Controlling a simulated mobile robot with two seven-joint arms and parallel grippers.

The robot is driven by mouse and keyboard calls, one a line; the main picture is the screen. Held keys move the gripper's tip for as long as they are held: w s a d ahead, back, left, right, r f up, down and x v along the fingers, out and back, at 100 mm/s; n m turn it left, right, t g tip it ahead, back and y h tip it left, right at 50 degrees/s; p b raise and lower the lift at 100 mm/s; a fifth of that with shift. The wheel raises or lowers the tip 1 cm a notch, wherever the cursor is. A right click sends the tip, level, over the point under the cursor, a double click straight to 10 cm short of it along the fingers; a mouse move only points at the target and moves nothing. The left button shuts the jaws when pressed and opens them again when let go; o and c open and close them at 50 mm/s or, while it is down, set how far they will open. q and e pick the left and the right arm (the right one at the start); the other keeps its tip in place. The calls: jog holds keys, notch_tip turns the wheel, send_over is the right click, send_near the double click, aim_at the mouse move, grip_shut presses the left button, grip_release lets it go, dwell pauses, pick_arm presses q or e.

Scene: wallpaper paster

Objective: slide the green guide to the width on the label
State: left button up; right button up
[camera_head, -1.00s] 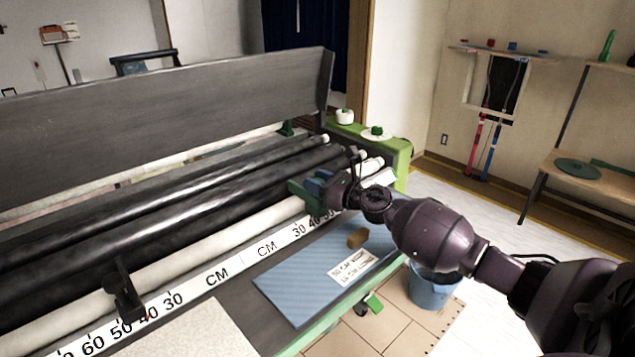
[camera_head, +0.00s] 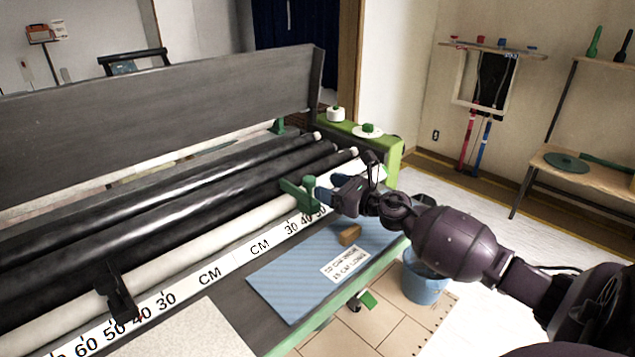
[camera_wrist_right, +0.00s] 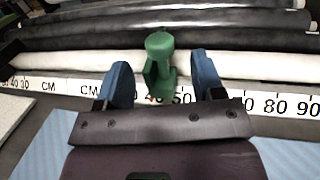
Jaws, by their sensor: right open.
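The green guide (camera_head: 301,192) stands on the white CM scale (camera_head: 262,246) at the right part of the machine, near the 40 and 50 marks. In the right wrist view the guide (camera_wrist_right: 160,66) is upright between the two blue fingers of my right gripper (camera_wrist_right: 163,88). There are gaps on both sides, so the fingers do not visibly touch it. In the head view my right gripper (camera_head: 320,193) is just right of the guide. The label (camera_head: 344,263) lies on the blue sheet (camera_head: 283,284); it has two lines, small and hard to read. My left gripper is not in view.
A black guide (camera_head: 117,293) sits on the scale's left part. Dark and white rollers (camera_head: 190,235) run behind the scale. A brown block (camera_head: 349,235) lies on the blue sheet. A blue bucket (camera_head: 424,284) stands on the floor below my right arm.

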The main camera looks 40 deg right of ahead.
jog(key=shift+v, duration=2.3)
jog(key=shift+s, duration=0.1)
